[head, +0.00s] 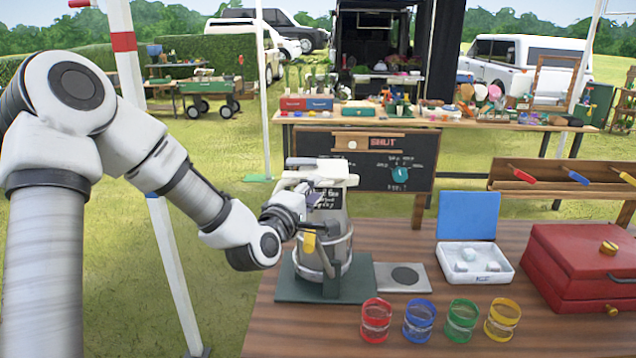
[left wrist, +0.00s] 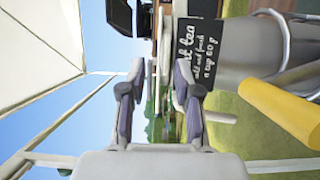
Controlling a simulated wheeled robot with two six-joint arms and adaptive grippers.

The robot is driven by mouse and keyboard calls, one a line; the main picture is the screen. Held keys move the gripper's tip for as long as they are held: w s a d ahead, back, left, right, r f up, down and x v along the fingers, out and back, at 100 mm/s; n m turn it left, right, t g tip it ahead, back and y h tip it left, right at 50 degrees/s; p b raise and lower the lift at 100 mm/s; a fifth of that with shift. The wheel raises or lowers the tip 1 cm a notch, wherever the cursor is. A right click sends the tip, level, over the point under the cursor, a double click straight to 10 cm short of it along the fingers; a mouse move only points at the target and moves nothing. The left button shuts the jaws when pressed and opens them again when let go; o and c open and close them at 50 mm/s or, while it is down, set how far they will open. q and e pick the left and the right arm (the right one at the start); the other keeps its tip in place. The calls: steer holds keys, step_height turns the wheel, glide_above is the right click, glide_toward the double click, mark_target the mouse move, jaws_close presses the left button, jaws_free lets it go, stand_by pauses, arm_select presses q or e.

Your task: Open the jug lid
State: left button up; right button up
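The jug (head: 333,225) is a grey metal container with a black lettered label and a wire band. It stands upright on a dark green base, with a yellow handle (head: 309,242) at its front. A pale lid (head: 342,171) sits across its top and looks closed. My left gripper (head: 308,181) is at lid height at the jug's upper left. In the left wrist view its fingers (left wrist: 157,78) are spread with a gap between them, and the jug (left wrist: 238,55) fills the upper right. Whether a finger touches the lid cannot be told. My right gripper is out of view.
Red, blue, green and yellow ringed glasses (head: 376,320) stand along the front. A grey plate (head: 403,277) lies beside the jug. An open white box (head: 474,263) and red case (head: 582,268) stand to the right. A dark board (head: 385,160) is behind the jug.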

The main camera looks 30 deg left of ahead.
mark_target(321, 184)
arm_select(q)
steer(key=w, duration=0.1)
steer(key=w+f, duration=0.1)
steer(key=w+a, duration=0.1)
steer(key=w, duration=0.1)
steer(key=shift+f, duration=0.15)
steer(key=shift+s+d+r, duration=0.15)
steer(key=shift+s+r, duration=0.15)
steer(key=shift+s, duration=0.1)
steer(key=shift+c, duration=0.3)
steer(key=shift+s, duration=0.1)
jaws_close()
steer(key=shift+f, duration=0.1)
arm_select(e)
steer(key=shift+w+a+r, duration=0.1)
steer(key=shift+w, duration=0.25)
arm_select(q)
steer(key=shift+w, duration=0.2)
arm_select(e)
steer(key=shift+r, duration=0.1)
